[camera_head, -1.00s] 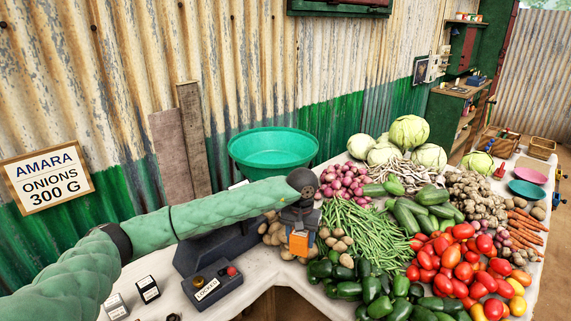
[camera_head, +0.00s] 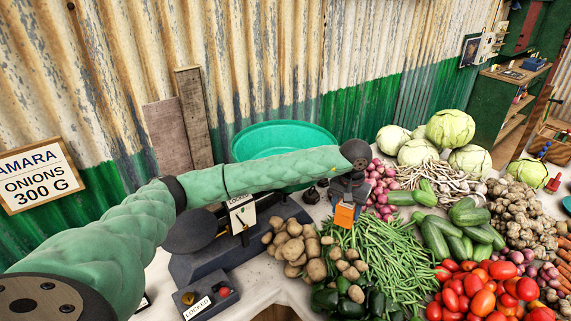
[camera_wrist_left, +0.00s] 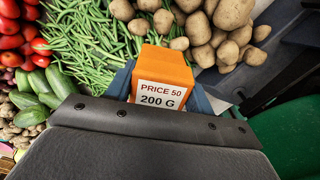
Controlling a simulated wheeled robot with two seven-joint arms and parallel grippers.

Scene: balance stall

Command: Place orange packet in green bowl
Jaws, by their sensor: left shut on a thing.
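The orange packet (camera_head: 344,216) is held between the fingers of my left gripper (camera_head: 348,205), above the green beans. In the left wrist view the packet (camera_wrist_left: 163,72) shows a label reading "PRICE 50 200 G", with blue-grey fingers on both sides of it. The green bowl (camera_head: 268,134) is a wide basin standing behind my left forearm, near the wall. The forearm hides part of its front. A green surface at the right of the wrist view (camera_wrist_left: 290,135) looks like this bowl. My right gripper is in neither view.
A dark scale (camera_head: 240,236) with a dial stands in front of the bowl, partly under my left arm. A box marked "LOCKED" (camera_head: 207,301) is before it. Potatoes (camera_head: 293,248), beans (camera_head: 383,258), onions (camera_head: 381,187), tomatoes (camera_head: 482,296) and cabbages (camera_head: 450,129) crowd the table.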

